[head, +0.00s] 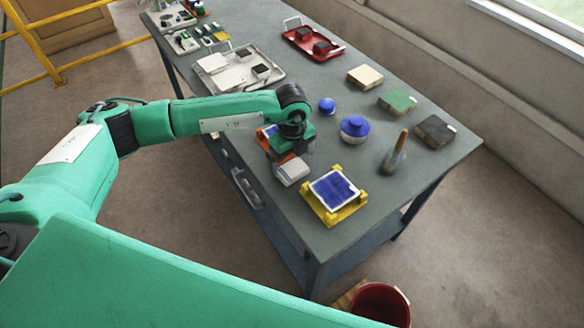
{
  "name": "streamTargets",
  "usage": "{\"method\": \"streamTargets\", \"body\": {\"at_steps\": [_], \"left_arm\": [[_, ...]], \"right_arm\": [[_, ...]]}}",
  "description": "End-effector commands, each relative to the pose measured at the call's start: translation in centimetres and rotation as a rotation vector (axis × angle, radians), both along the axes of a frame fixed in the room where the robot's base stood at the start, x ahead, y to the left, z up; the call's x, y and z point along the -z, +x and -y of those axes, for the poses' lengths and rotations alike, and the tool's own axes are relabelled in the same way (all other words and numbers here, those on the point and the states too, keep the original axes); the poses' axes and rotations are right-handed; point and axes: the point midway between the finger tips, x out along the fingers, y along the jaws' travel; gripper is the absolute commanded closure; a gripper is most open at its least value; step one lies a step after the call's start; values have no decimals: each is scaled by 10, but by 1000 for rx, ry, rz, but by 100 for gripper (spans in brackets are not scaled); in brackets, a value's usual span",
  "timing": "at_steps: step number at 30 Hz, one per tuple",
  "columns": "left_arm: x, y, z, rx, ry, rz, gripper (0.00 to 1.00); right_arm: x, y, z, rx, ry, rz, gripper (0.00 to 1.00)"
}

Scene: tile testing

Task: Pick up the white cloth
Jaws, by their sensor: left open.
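A small white folded piece that looks like the white cloth (293,172) lies near the table's left long edge, in the head view. My left gripper (283,156) is right over its far end, pointing down. Its jaws are open, but its fingertips are partly hidden by the wrist, so I cannot tell if they touch the cloth. The far end of the cloth is hidden by the gripper. My right gripper is not in view.
A yellow holder (349,210) with a blue tile (333,189) stands close on the right. Beyond are a blue-lidded jar (354,129), a wooden-handled tool (396,152), several blocks, a grey tray (271,82) and a red tray (334,53). A red bucket (384,304) stands on the floor.

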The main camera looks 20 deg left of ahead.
Motion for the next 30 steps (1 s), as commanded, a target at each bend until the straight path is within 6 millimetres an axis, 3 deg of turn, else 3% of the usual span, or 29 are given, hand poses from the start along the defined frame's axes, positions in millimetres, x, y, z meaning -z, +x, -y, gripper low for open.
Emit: {"method": "streamTargets", "body": {"at_steps": [3, 9, 16, 23, 30], "left_arm": [[13, -2, 0, 0, 1, -4, 0], [36, -1, 0, 0, 0, -2, 0], [38, -1, 0, 1, 0, -1, 0], [38, -1, 0, 0, 0, -1, 45], [37, -1, 0, 0, -1, -1, 45]], "right_arm": [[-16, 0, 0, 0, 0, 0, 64], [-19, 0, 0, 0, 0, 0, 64], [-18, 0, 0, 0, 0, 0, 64], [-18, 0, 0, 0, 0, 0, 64], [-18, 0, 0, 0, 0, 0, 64]]}}
